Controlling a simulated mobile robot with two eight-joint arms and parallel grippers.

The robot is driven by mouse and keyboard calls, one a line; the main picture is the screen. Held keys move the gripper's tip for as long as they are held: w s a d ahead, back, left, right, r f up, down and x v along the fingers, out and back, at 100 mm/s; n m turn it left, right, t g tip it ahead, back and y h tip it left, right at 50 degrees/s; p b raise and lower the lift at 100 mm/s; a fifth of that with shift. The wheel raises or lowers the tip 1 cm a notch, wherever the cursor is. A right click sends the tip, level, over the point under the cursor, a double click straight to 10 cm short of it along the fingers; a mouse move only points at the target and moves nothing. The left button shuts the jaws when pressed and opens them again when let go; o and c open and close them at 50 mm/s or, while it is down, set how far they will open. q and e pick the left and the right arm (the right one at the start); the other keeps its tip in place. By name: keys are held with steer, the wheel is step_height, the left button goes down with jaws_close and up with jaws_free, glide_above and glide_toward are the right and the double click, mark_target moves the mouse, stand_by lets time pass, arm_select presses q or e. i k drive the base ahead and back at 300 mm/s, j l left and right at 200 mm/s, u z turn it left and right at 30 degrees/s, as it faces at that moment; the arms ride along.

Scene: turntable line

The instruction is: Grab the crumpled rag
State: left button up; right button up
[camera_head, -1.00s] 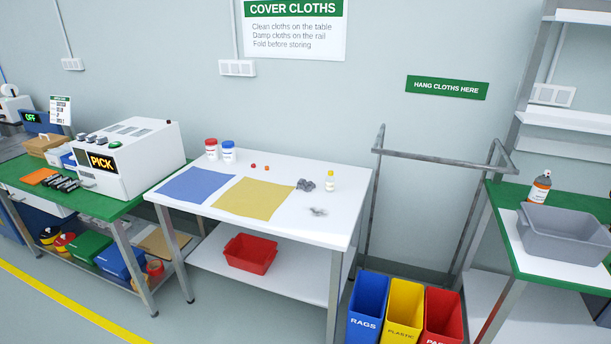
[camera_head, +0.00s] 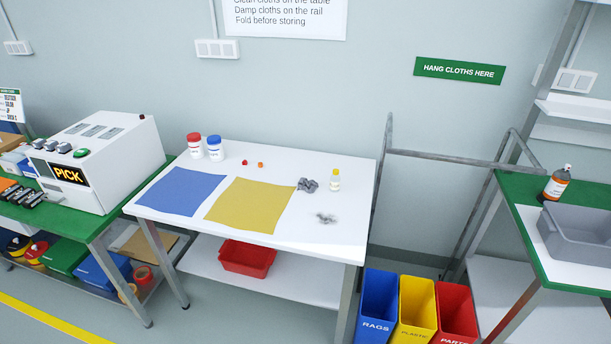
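A small crumpled grey rag (camera_head: 308,185) lies on the right part of the white table (camera_head: 297,230), just left of a small bottle with a yellow label (camera_head: 335,180). A flat grey smudge or patch (camera_head: 326,218) is on the tabletop in front of it; I cannot tell what it is. A blue cloth (camera_head: 181,191) and a yellow cloth (camera_head: 249,204) lie flat to the left of the rag. Neither of my grippers is in view.
Two lidded jars (camera_head: 215,148) stand at the table's back left. A red bin (camera_head: 247,258) sits on the lower shelf. Blue, yellow and red bins (camera_head: 415,308) stand on the floor at right, before a grey metal rail (camera_head: 450,158). A white machine (camera_head: 95,160) is at left.

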mark_target(309, 186)
steer(key=i+j+z, duration=0.1)
steer(key=i+j, duration=0.2)
steer(key=i+j+z, duration=0.1)
steer(key=i+j, duration=0.5)
steer(key=j, duration=0.15)
steer(key=i+j+z, duration=0.15)
steer(key=i+j, duration=0.15)
steer(key=i+j+z, duration=0.1)
steer(key=i+j, duration=0.15)
steer(key=j, duration=0.2)
steer(key=i+j+z, duration=0.1)
steer(key=i+j, duration=0.15)
steer(key=j, duration=0.2)
steer(key=i+j+z, duration=0.1)
steer(key=i+j, duration=0.15)
steer(key=j, duration=0.2)
